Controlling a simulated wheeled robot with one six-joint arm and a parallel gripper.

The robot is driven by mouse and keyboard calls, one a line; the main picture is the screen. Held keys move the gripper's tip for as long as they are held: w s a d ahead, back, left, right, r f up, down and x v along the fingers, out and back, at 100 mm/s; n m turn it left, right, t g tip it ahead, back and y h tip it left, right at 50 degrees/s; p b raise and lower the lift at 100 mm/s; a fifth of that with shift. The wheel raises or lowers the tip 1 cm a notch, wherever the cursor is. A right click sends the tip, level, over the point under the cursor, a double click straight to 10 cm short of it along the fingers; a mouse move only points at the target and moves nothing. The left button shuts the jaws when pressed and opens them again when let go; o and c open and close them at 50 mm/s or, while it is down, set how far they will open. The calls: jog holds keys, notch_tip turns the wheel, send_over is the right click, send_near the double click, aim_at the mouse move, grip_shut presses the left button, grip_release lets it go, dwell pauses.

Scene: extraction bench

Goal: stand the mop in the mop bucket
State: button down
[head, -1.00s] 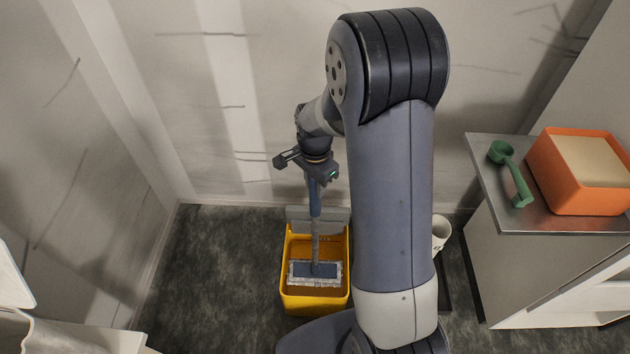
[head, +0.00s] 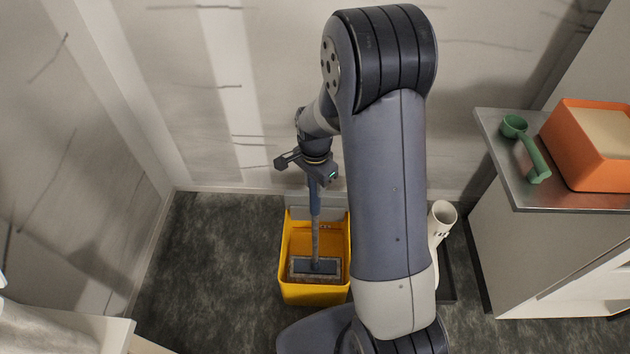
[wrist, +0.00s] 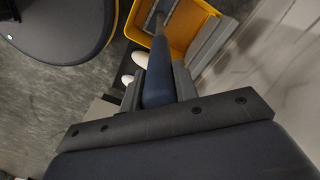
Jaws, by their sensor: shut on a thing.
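The yellow mop bucket (head: 340,291) stands on the dark floor near the back wall, with a grey wringer plate at its back edge. The mop (head: 315,232) is upright, its blue and grey handle running down to a flat rectangular head (head: 314,267) that shows within the bucket's opening. I cannot tell whether the head rests on the bucket's bottom. My gripper (head: 316,178) is shut on the upper handle, above the bucket. In the wrist view the blue handle (wrist: 158,80) sits between my fingers, with the yellow bucket (wrist: 140,22) beyond.
A counter (head: 489,140) at right holds an orange bin (head: 575,160) and a green scoop (head: 530,150). A white pipe-like holder (head: 442,217) stands right of the bucket, partly behind my arm. The floor left of the bucket is clear. A pale surface (head: 70,335) is at lower left.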

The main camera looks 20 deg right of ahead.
aim_at(315, 206)
jog(key=shift+f+b, duration=3.5)
jog(key=shift+f, duration=1.55)
jog(key=c, duration=1)
grip_release()
jog(key=shift+c, duration=0.8)
notch_tip(315, 206, up, 10)
jog(key=p, duration=0.7)
jog(key=shift+f, duration=0.1)
